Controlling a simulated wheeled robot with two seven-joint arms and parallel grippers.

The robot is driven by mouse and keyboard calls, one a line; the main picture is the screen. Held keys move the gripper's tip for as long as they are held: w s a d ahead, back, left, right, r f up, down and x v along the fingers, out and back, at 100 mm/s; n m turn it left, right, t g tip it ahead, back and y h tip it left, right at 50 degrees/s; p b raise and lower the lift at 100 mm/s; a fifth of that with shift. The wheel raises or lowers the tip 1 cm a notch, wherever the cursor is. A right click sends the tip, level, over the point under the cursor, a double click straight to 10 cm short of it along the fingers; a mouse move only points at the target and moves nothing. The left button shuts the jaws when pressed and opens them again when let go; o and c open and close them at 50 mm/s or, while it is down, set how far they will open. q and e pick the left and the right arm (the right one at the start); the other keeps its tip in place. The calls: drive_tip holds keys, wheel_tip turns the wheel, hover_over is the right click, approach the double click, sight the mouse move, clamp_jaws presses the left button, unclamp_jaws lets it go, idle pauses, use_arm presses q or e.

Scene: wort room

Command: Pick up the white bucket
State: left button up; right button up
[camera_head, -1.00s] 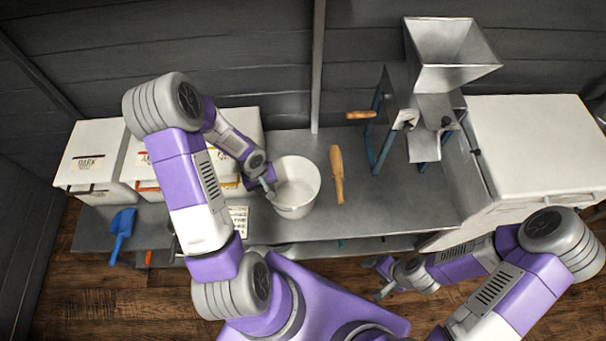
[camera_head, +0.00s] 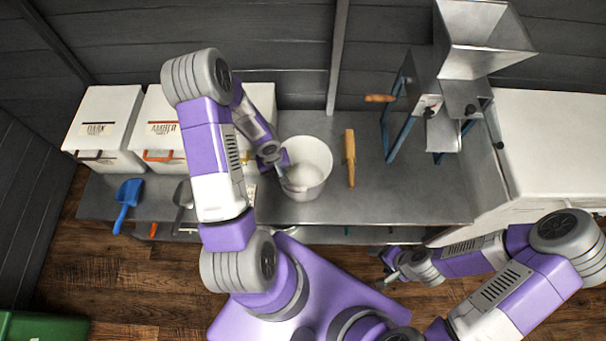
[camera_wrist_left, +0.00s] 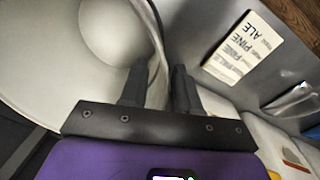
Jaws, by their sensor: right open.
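The white bucket (camera_head: 318,190) stands upright and open on the metal table, and its inside and rim fill the upper left of the left wrist view (camera_wrist_left: 60,60). My left gripper (camera_head: 287,182) is at the left side of its rim. In the left wrist view its fingers (camera_wrist_left: 160,82) straddle the bucket wall, one inside and one outside. I cannot tell whether they press on the wall. My right gripper (camera_head: 384,279) is open and empty, low in front of the table, away from the bucket.
A wooden-handled tool (camera_head: 350,158) lies just right of the bucket. A metal grain mill (camera_head: 440,110) stands further right. White bins (camera_head: 103,120) and a blue scoop (camera_head: 127,204) are at the left. A printed card (camera_wrist_left: 243,48) lies beside the bucket.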

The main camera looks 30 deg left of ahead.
use_arm(q)
clamp_jaws()
idle(1.2)
